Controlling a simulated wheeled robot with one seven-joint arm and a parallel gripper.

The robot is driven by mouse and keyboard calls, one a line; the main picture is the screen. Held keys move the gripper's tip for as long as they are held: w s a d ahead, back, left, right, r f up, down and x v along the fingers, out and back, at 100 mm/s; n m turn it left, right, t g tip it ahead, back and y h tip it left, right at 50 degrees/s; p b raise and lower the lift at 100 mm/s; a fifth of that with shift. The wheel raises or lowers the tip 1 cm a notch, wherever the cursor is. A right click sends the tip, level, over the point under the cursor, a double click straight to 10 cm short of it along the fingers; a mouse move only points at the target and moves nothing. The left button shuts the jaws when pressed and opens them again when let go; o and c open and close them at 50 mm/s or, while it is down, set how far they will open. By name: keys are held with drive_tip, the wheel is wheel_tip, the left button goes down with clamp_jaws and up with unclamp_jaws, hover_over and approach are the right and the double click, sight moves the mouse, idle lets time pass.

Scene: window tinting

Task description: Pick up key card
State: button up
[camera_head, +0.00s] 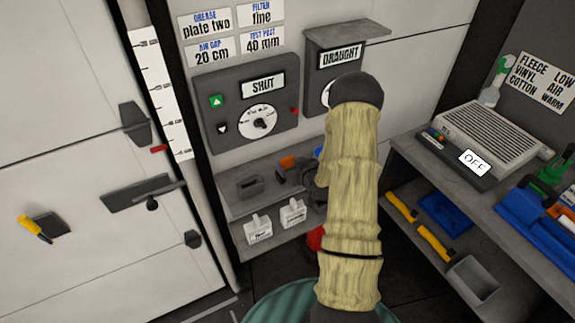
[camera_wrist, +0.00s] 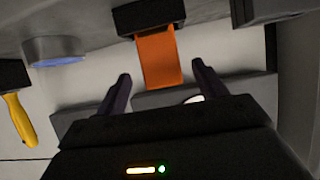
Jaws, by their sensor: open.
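An orange flat piece (camera_wrist: 159,57), which looks like the key card, sticks out of a dark holder (camera_wrist: 150,17) in the wrist view. My gripper (camera_wrist: 162,85) is open, its two dark fingers apart on either side of the card's near end. The card lies between and slightly beyond the fingertips; I cannot tell whether either finger touches it. In the head view, a small orange patch (camera_head: 287,162) shows above the shelf, likely the same card. My pale-sleeved arm hides much of the area there, and my gripper is mostly hidden behind it.
A grey control box (camera_head: 248,105) with a dial and a SHUT sign is above the shelf (camera_head: 235,205). White labelled boxes (camera_head: 258,229) stand on the lower shelf. A grey bench (camera_head: 410,150) with an OFF-marked machine (camera_head: 490,140) is at right. A yellow-handled tool (camera_wrist: 20,120) shows at the wrist view's left.

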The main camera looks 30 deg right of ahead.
sight(289, 163)
drive_tip(key=shift+w, duration=0.1)
drive_tip(key=shift+p+x, duration=1.25)
drive_tip(key=shift+x, duration=1.4)
drive_tip(key=shift+s, duration=0.25)
drive_tip(key=shift+w+a, duration=0.1)
drive_tip(key=shift+w, duration=0.05)
drive_tip(key=shift+c, duration=0.4)
